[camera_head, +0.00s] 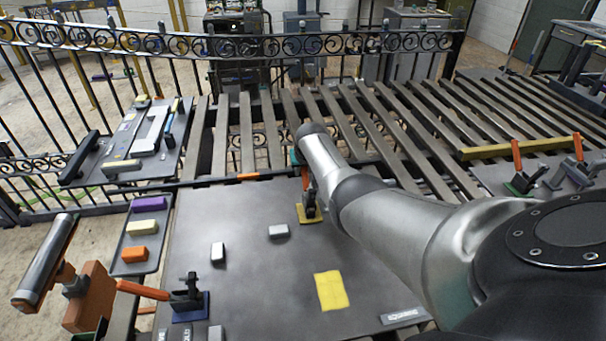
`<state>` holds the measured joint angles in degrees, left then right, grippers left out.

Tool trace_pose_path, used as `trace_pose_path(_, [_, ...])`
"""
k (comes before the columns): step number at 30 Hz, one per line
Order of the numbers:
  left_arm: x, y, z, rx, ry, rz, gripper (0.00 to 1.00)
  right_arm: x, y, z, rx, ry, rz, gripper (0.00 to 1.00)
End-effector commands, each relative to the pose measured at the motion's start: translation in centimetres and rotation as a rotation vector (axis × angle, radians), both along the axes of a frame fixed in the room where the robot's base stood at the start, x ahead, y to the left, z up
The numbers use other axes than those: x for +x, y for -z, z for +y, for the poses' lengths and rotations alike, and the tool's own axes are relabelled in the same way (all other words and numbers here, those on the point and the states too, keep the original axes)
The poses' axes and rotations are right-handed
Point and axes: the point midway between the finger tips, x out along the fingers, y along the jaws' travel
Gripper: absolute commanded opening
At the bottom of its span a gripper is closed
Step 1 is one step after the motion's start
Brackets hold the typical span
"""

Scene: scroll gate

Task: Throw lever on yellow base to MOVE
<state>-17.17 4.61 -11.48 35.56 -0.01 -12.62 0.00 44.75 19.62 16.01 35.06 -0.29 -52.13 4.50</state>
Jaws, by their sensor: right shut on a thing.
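The yellow base (309,214) sits near the far edge of the dark panel (210,255). Its lever has an orange handle (306,180) that stands roughly upright from a dark bracket. My right arm reaches in from the right, and my right gripper (301,165) is at the top of this handle, shut on it. The wrist hides most of the fingers. Two small light grey blocks, one on the left (217,252) and one on the right (279,231), are on the panel. A MOVE label cannot be made out. My left gripper is not in view.
A lever on a blue base (190,309) has its orange handle lowered to the left. A yellow square (331,291) lies on the panel. A tray (128,264) holds purple, yellow and orange blocks. A scroll fence (300,45) runs behind slatted rollers. More levers stand at right.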

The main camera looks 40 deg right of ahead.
Motion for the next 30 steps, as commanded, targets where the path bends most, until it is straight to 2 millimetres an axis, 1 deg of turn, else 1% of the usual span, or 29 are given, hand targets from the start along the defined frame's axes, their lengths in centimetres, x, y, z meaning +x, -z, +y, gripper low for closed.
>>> trace_pose_path(1, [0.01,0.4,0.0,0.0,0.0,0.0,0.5,0.06,0.2,-0.12,0.004,0.001,0.007,0.0])
trace_pose_path(6, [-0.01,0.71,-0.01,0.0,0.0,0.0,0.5,0.09,0.3,-0.11,0.012,0.001,0.024,0.0])
trace_pose_path(19, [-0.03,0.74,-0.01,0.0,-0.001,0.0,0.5,0.05,0.35,-0.08,0.016,0.001,0.031,0.0])
trace_pose_path(20, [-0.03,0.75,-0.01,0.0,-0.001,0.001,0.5,0.04,0.35,-0.07,0.016,0.001,0.031,0.23])
trace_pose_path(27, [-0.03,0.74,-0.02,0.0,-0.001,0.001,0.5,0.06,0.33,-0.07,0.016,0.001,0.03,0.51])
trace_pose_path(28, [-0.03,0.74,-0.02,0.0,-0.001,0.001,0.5,0.07,0.33,-0.06,0.016,0.001,0.03,0.53])
trace_pose_path(30, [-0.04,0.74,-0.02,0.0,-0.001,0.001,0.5,0.07,0.33,-0.06,0.016,0.001,0.03,0.53])
